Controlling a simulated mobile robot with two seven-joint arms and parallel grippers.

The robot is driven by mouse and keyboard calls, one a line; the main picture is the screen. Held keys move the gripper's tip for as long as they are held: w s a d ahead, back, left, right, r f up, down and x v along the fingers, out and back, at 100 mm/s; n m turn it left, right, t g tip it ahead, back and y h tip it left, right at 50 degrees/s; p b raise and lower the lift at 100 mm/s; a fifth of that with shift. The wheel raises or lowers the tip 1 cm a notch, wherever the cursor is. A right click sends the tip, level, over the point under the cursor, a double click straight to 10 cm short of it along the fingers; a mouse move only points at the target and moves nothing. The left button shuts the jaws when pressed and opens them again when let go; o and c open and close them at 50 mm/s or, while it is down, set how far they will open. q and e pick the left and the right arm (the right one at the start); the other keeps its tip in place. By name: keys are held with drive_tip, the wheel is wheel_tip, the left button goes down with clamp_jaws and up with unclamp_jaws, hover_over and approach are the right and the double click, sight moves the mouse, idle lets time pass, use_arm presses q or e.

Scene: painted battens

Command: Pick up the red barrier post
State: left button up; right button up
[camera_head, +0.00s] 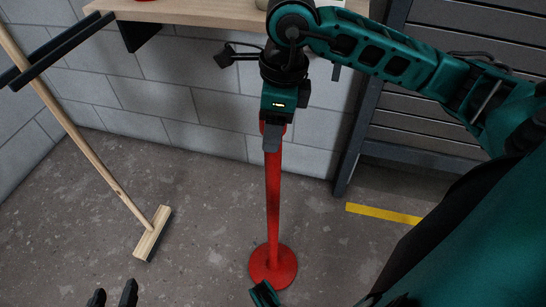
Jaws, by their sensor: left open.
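The red barrier post (273,205) stands upright on the concrete floor, on a round red base (273,265). My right gripper (272,138) is at the top of the post and covers part of it. Red shows on both sides of its fingers. I cannot tell whether the fingers are closed on the post or just in front of it. My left gripper (113,296) is at the bottom edge, left of the post and well apart from it. Its two dark fingertips are spread with nothing between them.
A wooden broom (154,234) leans at the left, through a dark rack (60,50). A wooden shelf (190,12) juts from the grey block wall at the top. A grey slatted cabinet (440,110) stands at the right, near a yellow floor stripe (383,213).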

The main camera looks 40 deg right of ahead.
clamp_jaws()
idle(0.4)
drive_tip(key=shift+w+r, duration=0.1)
drive_tip(key=shift+r, duration=0.1)
